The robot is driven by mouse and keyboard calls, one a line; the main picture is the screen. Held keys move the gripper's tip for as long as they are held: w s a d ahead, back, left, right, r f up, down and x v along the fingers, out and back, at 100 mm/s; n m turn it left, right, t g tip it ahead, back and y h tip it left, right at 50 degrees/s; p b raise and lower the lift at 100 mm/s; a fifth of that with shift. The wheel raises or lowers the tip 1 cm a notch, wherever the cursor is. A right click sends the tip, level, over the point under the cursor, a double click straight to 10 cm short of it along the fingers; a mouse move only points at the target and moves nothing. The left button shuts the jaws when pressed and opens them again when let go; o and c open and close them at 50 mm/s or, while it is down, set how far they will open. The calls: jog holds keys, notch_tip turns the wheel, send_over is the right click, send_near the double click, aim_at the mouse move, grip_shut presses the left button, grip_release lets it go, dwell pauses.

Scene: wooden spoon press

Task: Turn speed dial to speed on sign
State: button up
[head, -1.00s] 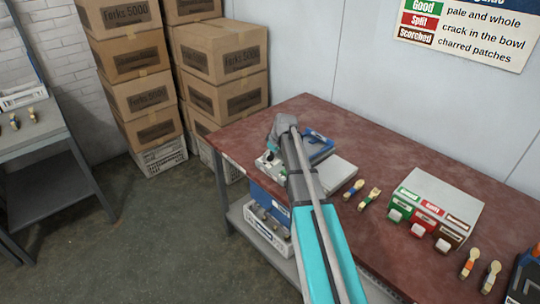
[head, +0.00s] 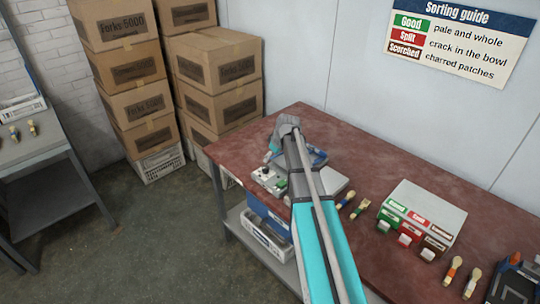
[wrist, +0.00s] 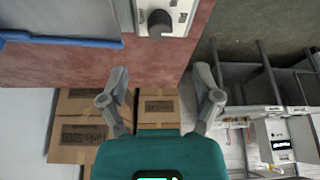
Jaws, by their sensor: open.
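The dial appears to be the black round knob (wrist: 160,22) on a pale control panel (wrist: 181,10) at the top of the wrist view. Its setting cannot be read. In the head view the grey control box (head: 266,179), with a green button, sits at the table's left front edge, partly behind my arm. My gripper (wrist: 160,98) is open and empty, its two fingers spread below the knob in the wrist view and apart from it. No speed figure is readable on any sign in view.
A red-brown table (head: 350,150) carries a blue-edged press (head: 318,157), a sorting box (head: 430,205) and several spoons. A sorting guide sign (head: 460,40) hangs on the wall. Stacked cartons (head: 215,80) stand behind left. A grey side table (head: 40,150) is at the left.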

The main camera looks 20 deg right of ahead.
jog(key=shift+p+v, duration=1.95)
jog(key=shift+v, duration=0.5)
jog(key=shift+f, duration=0.1)
jog(key=s+a+m+g+h, duration=0.1)
jog(key=s+a+m+g, duration=0.1)
jog(key=s+a, duration=0.6)
jog(key=s+a+f+m+g+h, duration=0.1)
jog(key=s+a+m, duration=0.2)
jog(key=s+a, duration=0.6)
jog(key=s, duration=0.7)
jog(key=shift+f+m+g, duration=0.2)
jog(key=shift+m+g, duration=0.1)
jog(key=shift+g, duration=0.1)
